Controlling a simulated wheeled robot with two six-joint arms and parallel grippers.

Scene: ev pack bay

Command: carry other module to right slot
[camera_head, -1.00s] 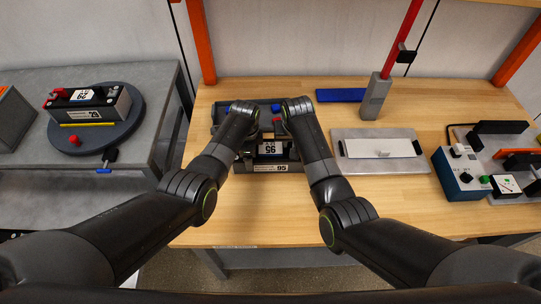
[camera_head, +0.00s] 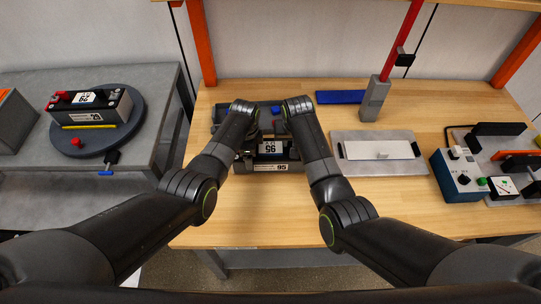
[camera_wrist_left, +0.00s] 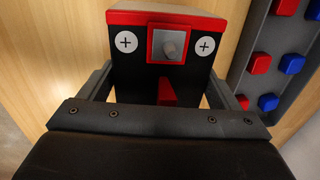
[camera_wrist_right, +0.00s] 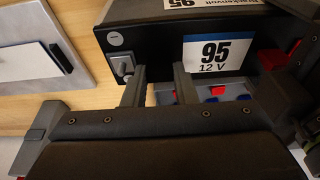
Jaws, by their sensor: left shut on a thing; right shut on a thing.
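A dark module with a white 95 label (camera_head: 283,167) is between my two arms at the bench's left part. My left gripper (camera_wrist_left: 165,95) is shut on its end with red trim and plus marks. My right gripper (camera_wrist_right: 160,90) is shut at the other end, beside the minus mark and the 95 12 V label. In the head view my right gripper (camera_head: 285,128) is partly hidden by its wrist. A dark tray (camera_head: 218,113) with red and blue pegs lies behind and partly under the module. My arms cover its slots, and I cannot tell whether the module touches it.
A second module (camera_head: 90,108) sits on a round turntable (camera_head: 75,140) on the grey table. A plate with a white panel (camera_head: 380,150), a red-poled stand (camera_head: 375,98), a blue strip (camera_head: 340,97) and a blue box (camera_head: 457,173) are to the right. The front bench is clear.

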